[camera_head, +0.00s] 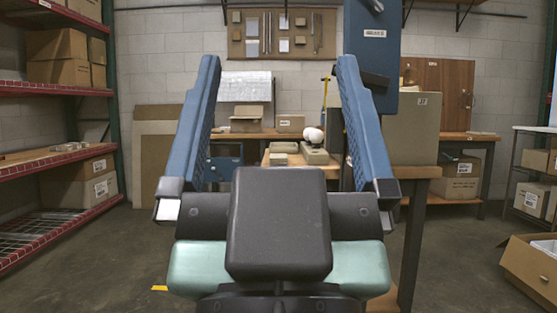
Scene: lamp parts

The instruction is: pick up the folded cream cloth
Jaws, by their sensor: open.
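My gripper (278,62) fills the middle of the view, seen from behind. Its two long blue fingers stand wide apart and point away from me, with nothing between them that they touch. Beyond it, between the fingers, is a wooden workbench (262,133). A flat cream item (283,147) lies on the bench's nearer part and may be the folded cloth; it is too small to be sure. A small greenish-beige block (278,159) lies just nearer, partly cut off by my gripper. The gripper is well short of both.
White round bulbs (314,136) sit by an open box (315,155) on the bench. A large box (411,128) stands right, behind my finger. Red-edged shelves (62,165) line the left. An open carton (532,265) lies on the floor at right. Floor at left is clear.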

